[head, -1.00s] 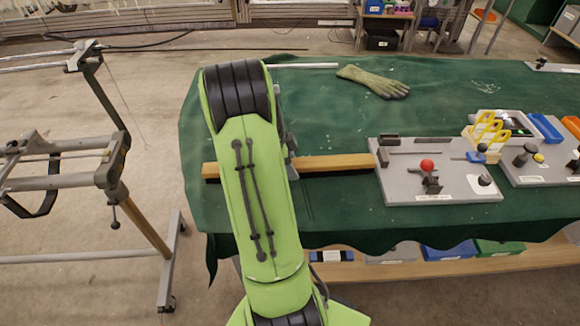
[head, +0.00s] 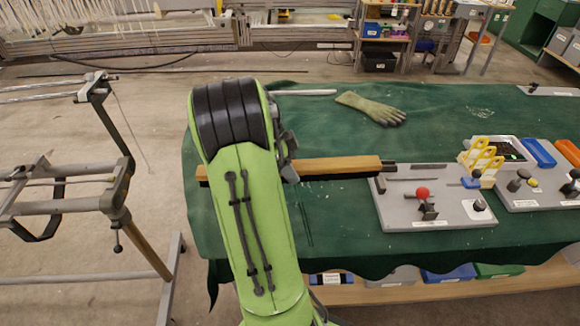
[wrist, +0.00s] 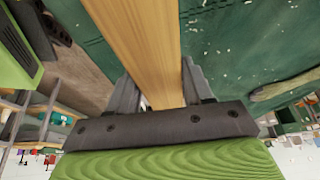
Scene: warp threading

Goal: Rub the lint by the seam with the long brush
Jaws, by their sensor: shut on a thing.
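The long brush (head: 335,169) shows as a straight wooden bar lying across the view, with a dark right end beside the grey board. My gripper (wrist: 160,92) is shut on its wooden handle, which runs between the two fingers in the wrist view. In the head view my green arm hides most of the gripper and part of the bar. The green cloth (head: 330,225) covers the table. White lint specks (wrist: 228,22) dot the cloth right of the handle in the wrist view, near thin dark lines that look like a seam (wrist: 198,14). I cannot see any bristles clearly.
A grey board (head: 450,212) with a red knob (head: 422,193) stands right of the brush. A green glove (head: 372,107) lies behind it near a pale rod (head: 303,92). A pale speckled patch (head: 480,112) marks the far cloth. A metal frame (head: 115,175) stands left of the table.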

